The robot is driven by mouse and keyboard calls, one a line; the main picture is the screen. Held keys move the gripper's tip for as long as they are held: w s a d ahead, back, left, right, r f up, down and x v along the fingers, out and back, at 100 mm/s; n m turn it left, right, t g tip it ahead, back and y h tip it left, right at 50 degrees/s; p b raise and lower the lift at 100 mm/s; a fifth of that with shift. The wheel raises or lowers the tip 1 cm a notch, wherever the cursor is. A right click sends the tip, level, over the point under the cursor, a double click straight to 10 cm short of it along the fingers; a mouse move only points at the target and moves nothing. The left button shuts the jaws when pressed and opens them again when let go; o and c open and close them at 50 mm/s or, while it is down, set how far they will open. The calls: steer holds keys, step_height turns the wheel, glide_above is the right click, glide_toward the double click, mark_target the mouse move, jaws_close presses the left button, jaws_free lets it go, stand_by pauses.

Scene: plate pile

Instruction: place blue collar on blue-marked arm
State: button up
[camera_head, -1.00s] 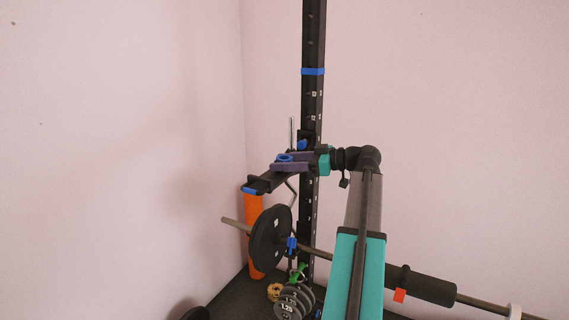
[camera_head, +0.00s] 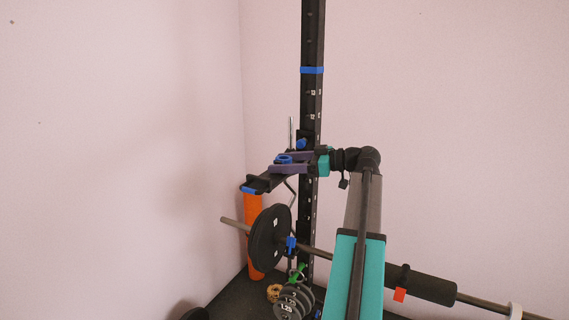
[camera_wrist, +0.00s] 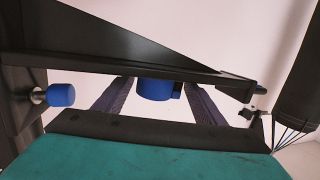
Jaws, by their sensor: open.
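The blue collar (camera_head: 284,159) is a short ring between the purple fingers of my gripper (camera_head: 288,162), at the black arm that juts out from the upright. In the wrist view the collar (camera_wrist: 155,88) shows between the spread fingers (camera_wrist: 158,100), partly hidden by the black arm (camera_wrist: 130,50). I cannot tell whether the arm passes through it or it rests against the arm. My gripper is open, with its fingers either side of the collar. The black arm has a blue mark (camera_head: 250,190) at its lower left tip.
The black upright (camera_head: 313,110) carries a blue band (camera_head: 313,70) and a blue knob (camera_head: 302,144). An orange post (camera_head: 254,230) stands near the arm's tip. Below are a barbell (camera_head: 325,254) with a black plate (camera_head: 268,238) and a blue clip (camera_head: 291,244), and small plates (camera_head: 294,302).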

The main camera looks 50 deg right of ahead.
steer(key=shift+a+f, duration=0.1)
stand_by(0.3)
steer(key=shift+r+p, duration=0.5)
steer(key=shift+p, duration=0.3)
steer(key=b+v, duration=0.4)
steer(key=v, duration=0.8)
steer(key=shift+b, duration=0.4)
